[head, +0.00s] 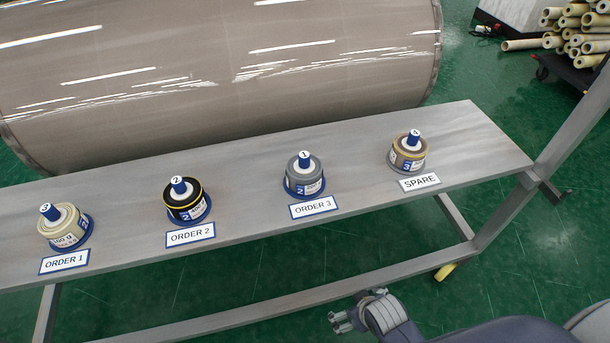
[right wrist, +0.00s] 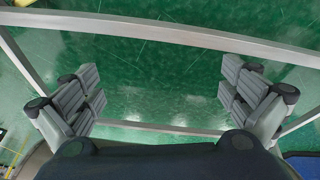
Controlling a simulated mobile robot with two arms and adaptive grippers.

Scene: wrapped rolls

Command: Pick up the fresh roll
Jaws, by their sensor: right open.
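Wrapped rolls stand in a row on a grey bench (head: 240,165), each with a blue-topped peg. A cream roll (head: 66,229) is at ORDER 1, a black roll with a yellow band (head: 187,204) at ORDER 2, a grey roll (head: 304,182) at ORDER 3, and a brown roll with a yellow band (head: 407,158) at SPARE. I cannot tell which is the fresh one. My right gripper (head: 343,317) is below and in front of the bench, apart from the rolls. In the right wrist view it (right wrist: 165,95) is open and empty. My left gripper is out of view.
A large glossy brown cylinder (head: 220,70) lies behind the bench. The bench's lower rail (head: 290,303) and right upright (head: 570,125) frame the space near my right arm. Tan tubes (head: 580,28) are stacked at the far right. Green floor lies around.

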